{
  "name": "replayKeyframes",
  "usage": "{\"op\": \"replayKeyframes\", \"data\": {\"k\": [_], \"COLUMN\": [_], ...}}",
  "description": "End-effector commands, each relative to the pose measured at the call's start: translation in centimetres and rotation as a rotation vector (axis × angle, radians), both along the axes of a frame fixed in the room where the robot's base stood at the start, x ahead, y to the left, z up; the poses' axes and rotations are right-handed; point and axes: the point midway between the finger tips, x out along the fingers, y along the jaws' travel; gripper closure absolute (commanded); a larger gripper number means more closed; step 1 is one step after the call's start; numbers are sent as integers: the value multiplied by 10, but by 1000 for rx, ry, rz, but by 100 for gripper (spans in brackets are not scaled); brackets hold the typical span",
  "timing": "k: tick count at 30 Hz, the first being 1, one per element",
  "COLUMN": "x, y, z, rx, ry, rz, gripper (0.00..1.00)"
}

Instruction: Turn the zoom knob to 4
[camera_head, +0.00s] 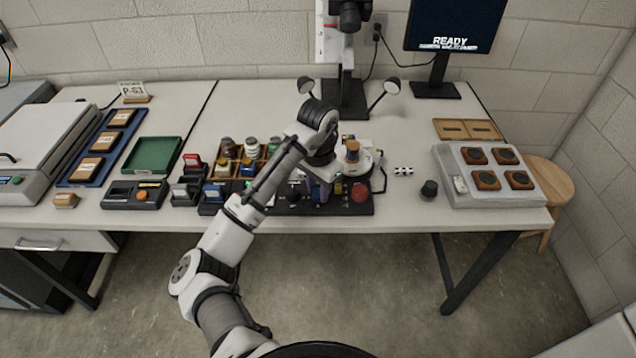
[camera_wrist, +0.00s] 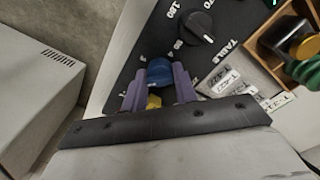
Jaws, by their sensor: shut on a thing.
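A dark control panel (camera_head: 275,207) lies along the front of the bench, in the middle. My gripper (camera_wrist: 159,88) has its two purple fingers on either side of a blue knob (camera_wrist: 160,70) on this panel and is shut on it. The knob's scale and label are largely hidden by the fingers, so I cannot read its setting. A yellow part (camera_wrist: 153,101) shows between the fingers. A black knob (camera_wrist: 195,27) with a white pointer line and the label TABLE sits beside it. In the head view my arm hides part of the panel; a red button (camera_head: 361,193) is at its right end.
A wooden rack (camera_head: 262,152) of jars stands behind the panel, left of my arm. A round turntable (camera_head: 366,160) stands behind it on the right. A camera stand (camera_head: 343,105) with two lamps is farther back.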

Motion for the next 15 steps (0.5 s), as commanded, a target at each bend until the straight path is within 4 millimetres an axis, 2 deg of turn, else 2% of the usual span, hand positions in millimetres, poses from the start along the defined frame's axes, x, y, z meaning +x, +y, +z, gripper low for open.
{"op": "replayKeyframes", "data": {"k": [15], "x": [0], "y": [0], "z": [1], "rx": [-1], "ry": [-1], "rz": [-491], "gripper": [94]}}
